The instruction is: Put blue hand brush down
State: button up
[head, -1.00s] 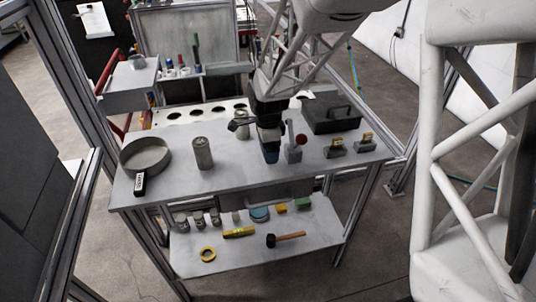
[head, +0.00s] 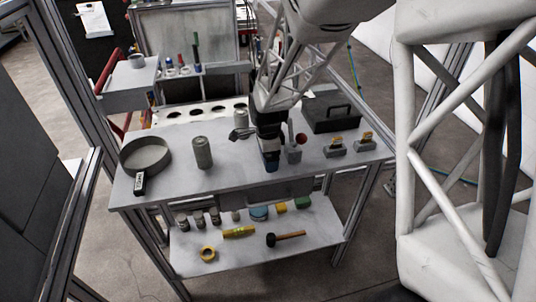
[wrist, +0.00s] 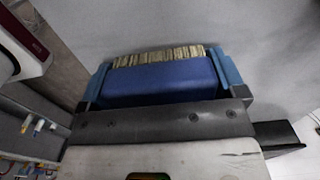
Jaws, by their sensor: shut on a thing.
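The blue hand brush (wrist: 160,80) is in the wrist view, with a row of pale bristles along its far edge. My gripper (wrist: 163,72) is shut on it, with a light blue finger at each end of the brush. In the head view my gripper (head: 270,164) points down over the front middle of the grey table top (head: 232,183). The brush is small and hard to make out there. I cannot tell whether it touches the table.
A grey tool with a red knob (head: 293,150) stands close right of my gripper. Two small grey blocks (head: 335,149) (head: 365,143) and a dark toolbox (head: 332,112) are further right. A can (head: 202,153) and a round pan (head: 145,157) stand left. The front strip is clear.

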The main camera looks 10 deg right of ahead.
jog(key=shift+f, duration=0.25)
jog(key=o, duration=0.7)
jog(key=shift+o, duration=0.6)
jog(key=shift+f, duration=0.1)
jog(key=shift+s+f, duration=0.1)
jog(key=shift+s, duration=0.05)
jog(key=shift+s+f, duration=0.1)
jog(key=shift+w+r, duration=0.15)
jog(key=shift+r, duration=2.2)
jog(key=shift+w+r, duration=0.1)
jog(key=shift+r, duration=2.2)
